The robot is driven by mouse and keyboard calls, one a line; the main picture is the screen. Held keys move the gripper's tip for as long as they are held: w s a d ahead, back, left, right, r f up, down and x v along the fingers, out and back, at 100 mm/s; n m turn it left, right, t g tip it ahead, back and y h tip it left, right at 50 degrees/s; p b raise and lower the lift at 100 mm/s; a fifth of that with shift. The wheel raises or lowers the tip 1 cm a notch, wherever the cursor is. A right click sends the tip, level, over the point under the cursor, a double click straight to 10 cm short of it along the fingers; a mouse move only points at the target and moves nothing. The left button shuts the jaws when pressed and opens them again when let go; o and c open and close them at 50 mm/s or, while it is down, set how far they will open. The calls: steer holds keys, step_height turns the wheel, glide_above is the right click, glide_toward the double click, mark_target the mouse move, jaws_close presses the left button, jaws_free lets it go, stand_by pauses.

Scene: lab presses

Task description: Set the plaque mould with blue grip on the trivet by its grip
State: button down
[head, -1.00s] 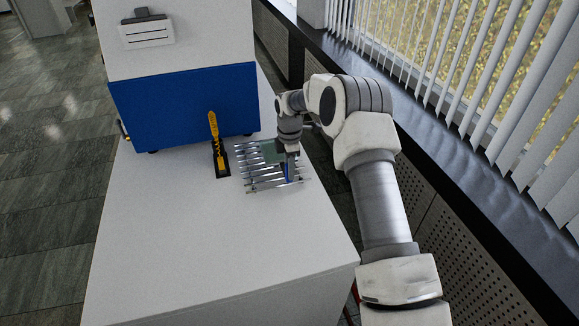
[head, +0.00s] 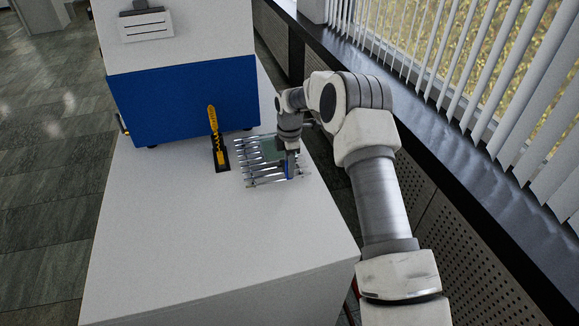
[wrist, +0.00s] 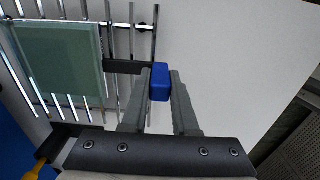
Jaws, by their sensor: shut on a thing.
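The plaque mould (wrist: 60,62) is a flat, pale green square plate with a dark bar leading to a blue grip (wrist: 159,82). My gripper (wrist: 161,82) is shut on the blue grip. The mould also shows in the head view (head: 272,148), partly hidden by my wrist. The trivet (wrist: 112,18) is a rack of shiny parallel metal rods on the white worktop. It also shows in the head view (head: 262,181). The plate lies flat over the rods, at one side of the trivet. I cannot tell whether it touches them.
A yellow-handled tool in a black stand (head: 215,140) is just left of the trivet. A large blue and white press (head: 185,100) stands behind. The white worktop (head: 190,235) is clear in front. The window sill is to the right.

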steer(key=shift+w+f+b, duration=0.1)
steer(key=shift+f+b, duration=0.25)
steer(key=shift+f, duration=0.05)
stand_by(0.7)
steer(key=c, duration=0.7)
jaws_free()
steer(key=shift+c, duration=0.2)
steer(key=shift+o, duration=0.7)
steer(key=shift+f, duration=0.15)
